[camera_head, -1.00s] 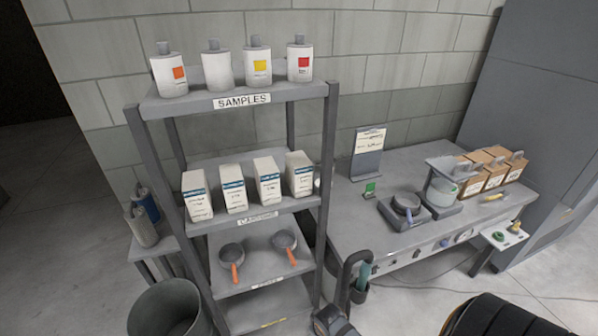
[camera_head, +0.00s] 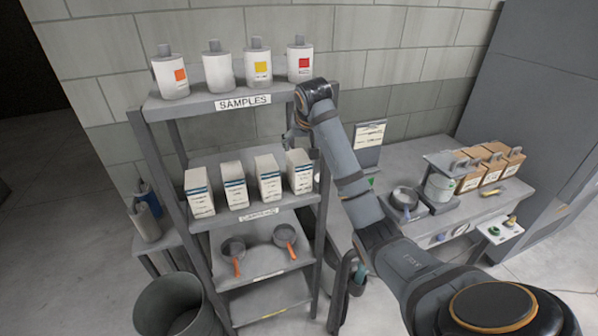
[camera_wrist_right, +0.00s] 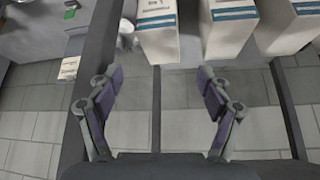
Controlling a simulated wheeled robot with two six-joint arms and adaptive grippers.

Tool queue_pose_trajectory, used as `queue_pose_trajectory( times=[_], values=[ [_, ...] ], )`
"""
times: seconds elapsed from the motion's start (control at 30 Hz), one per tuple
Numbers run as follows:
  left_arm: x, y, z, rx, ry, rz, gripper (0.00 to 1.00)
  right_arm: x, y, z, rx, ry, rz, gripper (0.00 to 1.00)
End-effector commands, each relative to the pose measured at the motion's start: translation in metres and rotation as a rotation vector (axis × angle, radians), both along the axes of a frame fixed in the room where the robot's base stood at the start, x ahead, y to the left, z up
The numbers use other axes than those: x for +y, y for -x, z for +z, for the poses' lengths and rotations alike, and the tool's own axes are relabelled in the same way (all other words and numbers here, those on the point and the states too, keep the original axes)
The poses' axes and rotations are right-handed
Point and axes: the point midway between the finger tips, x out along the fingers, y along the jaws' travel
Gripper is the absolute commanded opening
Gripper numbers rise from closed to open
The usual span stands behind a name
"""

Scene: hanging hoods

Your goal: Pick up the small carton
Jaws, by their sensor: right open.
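Several white cartons with blue bands stand upright in a row on the middle shelf (camera_head: 236,217). They look alike, and I cannot tell by size which is the small carton. My right gripper (camera_head: 299,138) is above and beside the rightmost carton (camera_head: 299,172), at the shelf's right end. In the right wrist view the gripper (camera_wrist_right: 158,88) is open and empty, its fingers spread to either side. A carton (camera_wrist_right: 158,32) is ahead between the fingers, apart from them; its far end is cut off. My left gripper is not in view.
The rack's right post (camera_head: 325,200) is close to my right arm. The upper shelf (camera_head: 190,106), with several bottles, is just above the gripper. Pans are on the shelf below. A bench (camera_head: 408,165) with equipment and brown boxes is on the right.

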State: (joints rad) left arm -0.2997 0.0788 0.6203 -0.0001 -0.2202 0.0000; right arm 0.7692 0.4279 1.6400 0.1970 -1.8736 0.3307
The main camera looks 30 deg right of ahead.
Motion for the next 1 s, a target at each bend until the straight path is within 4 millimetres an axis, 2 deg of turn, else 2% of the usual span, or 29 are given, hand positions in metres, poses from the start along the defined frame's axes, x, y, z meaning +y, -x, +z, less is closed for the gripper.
queue_pose_trajectory(
  times=[0.3, 0.47, 0.57, 0.7, 0.83, 1.0],
  values=[
    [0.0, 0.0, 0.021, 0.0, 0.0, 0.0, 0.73, -0.01, -0.023, -0.038, 0.004, 0.0, 0.0, 0.78],
    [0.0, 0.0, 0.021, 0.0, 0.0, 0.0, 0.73, -0.012, -0.026, -0.045, 0.0, 0.0, 0.001, 0.78],
    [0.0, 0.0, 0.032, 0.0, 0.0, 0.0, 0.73, -0.014, -0.031, -0.048, 0.004, 0.0, 0.0, 0.78],
    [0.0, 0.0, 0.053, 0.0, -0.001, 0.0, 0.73, -0.02, -0.044, -0.067, 0.006, -0.001, 0.001, 0.78],
    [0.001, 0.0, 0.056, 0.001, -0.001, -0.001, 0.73, -0.023, -0.052, -0.083, 0.002, 0.0, 0.002, 0.78],
    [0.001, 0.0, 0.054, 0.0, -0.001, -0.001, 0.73, -0.024, -0.054, -0.088, 0.0, 0.001, 0.002, 0.78]
  ],
)
